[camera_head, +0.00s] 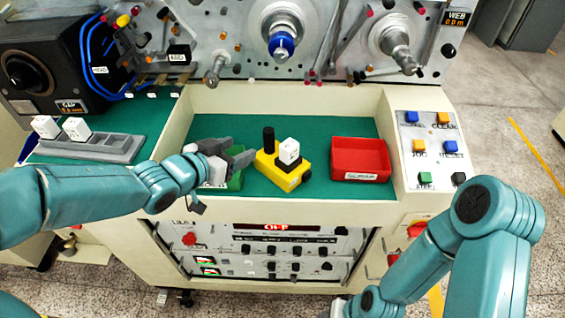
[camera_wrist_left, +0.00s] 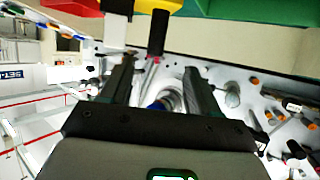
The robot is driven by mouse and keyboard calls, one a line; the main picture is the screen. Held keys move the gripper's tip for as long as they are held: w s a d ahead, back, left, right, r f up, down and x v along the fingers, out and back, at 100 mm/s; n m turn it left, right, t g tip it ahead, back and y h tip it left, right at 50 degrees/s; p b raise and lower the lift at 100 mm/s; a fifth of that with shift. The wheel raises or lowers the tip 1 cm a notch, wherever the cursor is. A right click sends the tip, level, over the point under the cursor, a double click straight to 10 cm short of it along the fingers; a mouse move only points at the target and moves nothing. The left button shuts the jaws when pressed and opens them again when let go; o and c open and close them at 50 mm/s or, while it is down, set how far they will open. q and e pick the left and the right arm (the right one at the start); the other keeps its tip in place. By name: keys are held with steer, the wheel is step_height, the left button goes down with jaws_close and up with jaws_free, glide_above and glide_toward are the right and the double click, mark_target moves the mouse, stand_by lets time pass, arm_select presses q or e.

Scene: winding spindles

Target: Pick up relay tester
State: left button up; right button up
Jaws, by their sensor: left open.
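The yellow relay tester (camera_head: 272,170) stands on the green work surface, with a black knob (camera_head: 268,140) and a white block (camera_head: 289,151) on top. My left gripper (camera_head: 248,157) is open and empty just left of the tester, apart from it. In the left wrist view the picture is upside down; the tester's yellow body (camera_wrist_left: 150,6), black knob (camera_wrist_left: 158,32) and white block (camera_wrist_left: 114,30) show at the top edge, beyond the open fingers (camera_wrist_left: 158,68). My right arm comes in at the lower right; its fingers are out of frame.
A red bin (camera_head: 360,158) stands right of the tester. A grey rack (camera_head: 105,146) with two white blocks is at left. A button panel (camera_head: 432,150) is at right; metal spindles (camera_head: 398,50) stand behind.

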mark_target(273, 135)
arm_select(q)
steer(key=x, duration=0.9)
steer(key=shift+f+p, duration=0.1)
steer(key=shift+p, duration=0.3)
steer(key=shift+w+d, duration=0.15)
steer(key=shift+d, duration=0.05)
steer(key=p+x, duration=0.1)
steer(key=x, duration=0.4)
steer(key=shift+d+p, duration=0.1)
steer(key=shift+p, duration=0.3)
jaws_close()
